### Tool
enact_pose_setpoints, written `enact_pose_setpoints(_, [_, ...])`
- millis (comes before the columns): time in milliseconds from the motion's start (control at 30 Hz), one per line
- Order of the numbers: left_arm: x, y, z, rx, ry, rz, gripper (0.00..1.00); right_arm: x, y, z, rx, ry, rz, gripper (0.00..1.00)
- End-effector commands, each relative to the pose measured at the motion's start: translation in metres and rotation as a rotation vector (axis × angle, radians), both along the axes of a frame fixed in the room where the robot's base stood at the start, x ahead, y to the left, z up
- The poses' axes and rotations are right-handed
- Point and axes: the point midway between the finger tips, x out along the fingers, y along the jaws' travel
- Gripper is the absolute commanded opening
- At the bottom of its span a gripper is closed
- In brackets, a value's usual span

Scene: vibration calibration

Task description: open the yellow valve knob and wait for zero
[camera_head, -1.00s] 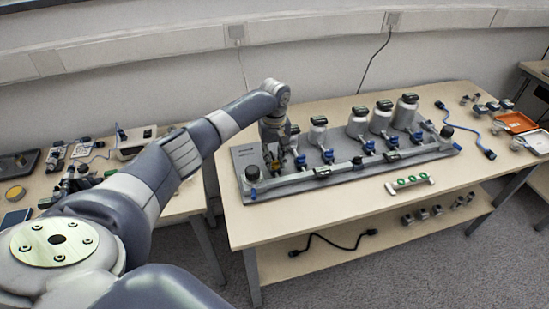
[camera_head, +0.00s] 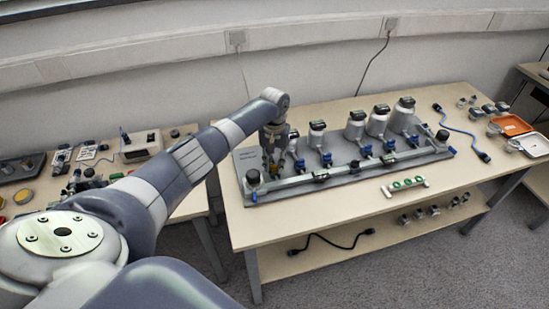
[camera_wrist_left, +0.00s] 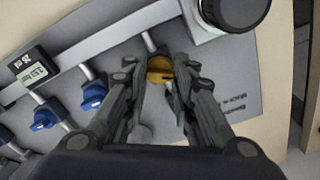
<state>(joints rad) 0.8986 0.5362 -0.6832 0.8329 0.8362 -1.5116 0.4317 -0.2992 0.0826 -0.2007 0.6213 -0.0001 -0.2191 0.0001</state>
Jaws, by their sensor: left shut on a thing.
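The yellow valve knob (camera_wrist_left: 159,68) sits on the grey calibration panel (camera_wrist_left: 265,95) between blue knobs and a large black knob in the left wrist view. My left gripper (camera_wrist_left: 160,80) is shut on the yellow knob, with one finger on each side of it. In the head view my left gripper (camera_head: 271,167) is at the left end of the panel and largely hides the yellow knob. A small digital display (camera_wrist_left: 33,72) is on the pipe; its digits are too small to read surely. My right gripper is not in view.
Several grey vessels with black-topped gauges (camera_head: 377,120) stand along the back of the panel. A green-dotted white bar (camera_head: 405,187) lies in front. A blue cable (camera_head: 465,133) and orange tray (camera_head: 510,126) are at the right. A cluttered table (camera_head: 110,166) stands left.

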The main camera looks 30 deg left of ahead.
Motion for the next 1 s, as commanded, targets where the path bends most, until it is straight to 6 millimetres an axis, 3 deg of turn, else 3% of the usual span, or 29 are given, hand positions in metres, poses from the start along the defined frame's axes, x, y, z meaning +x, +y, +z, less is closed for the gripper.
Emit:
enact_pose_setpoints(400, [0.000,-0.001,0.001,-0.002,0.000,-0.396,0.01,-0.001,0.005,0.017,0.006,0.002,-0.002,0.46])
enact_pose_setpoints(1000, [0.000,0.000,0.000,-0.001,0.000,-0.917,0.01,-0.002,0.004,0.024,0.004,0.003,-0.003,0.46])
